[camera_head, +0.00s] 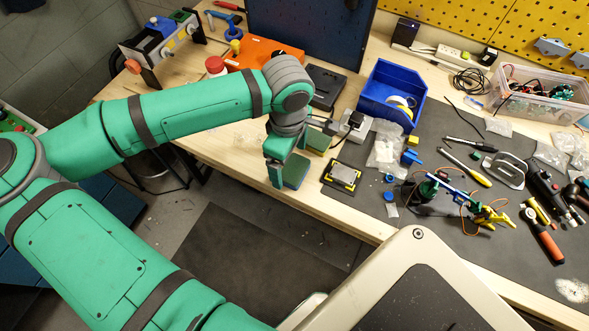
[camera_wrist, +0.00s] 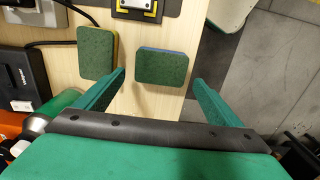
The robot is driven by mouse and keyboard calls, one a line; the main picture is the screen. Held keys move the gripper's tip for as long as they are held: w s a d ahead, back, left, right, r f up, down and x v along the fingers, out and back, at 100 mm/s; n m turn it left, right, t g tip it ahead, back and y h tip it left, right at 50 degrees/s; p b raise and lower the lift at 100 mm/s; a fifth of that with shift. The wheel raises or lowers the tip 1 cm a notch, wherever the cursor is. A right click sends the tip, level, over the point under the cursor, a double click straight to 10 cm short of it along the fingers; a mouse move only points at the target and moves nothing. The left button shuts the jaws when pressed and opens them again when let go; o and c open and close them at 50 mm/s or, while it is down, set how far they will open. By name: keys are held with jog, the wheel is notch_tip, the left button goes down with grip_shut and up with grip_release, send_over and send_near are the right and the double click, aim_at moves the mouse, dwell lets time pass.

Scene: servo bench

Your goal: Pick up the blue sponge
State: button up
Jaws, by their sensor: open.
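The blue sponge (camera_wrist: 162,67) has a dark green top and a blue edge. It lies flat on the wooden bench near its front edge. In the wrist view my gripper (camera_wrist: 160,76) is open, with one finger on each side of the sponge and gaps between. I cannot tell how far above the bench the fingertips are. In the head view my gripper (camera_head: 286,168) points down at the sponge (camera_head: 297,172) and partly hides it. A second sponge (camera_wrist: 97,54), green on top with a yellow edge, lies to the left, outside the fingers; it also shows in the head view (camera_head: 319,139).
A blue bin (camera_head: 378,107), adapters and cables stand behind. Tools and a small servo arm (camera_head: 452,195) fill the mat to the right. The floor drops away past the bench edge.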

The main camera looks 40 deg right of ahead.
jog(key=shift+f, duration=1.1)
jog(key=c, duration=1.2)
jog(key=shift+r, duration=0.15)
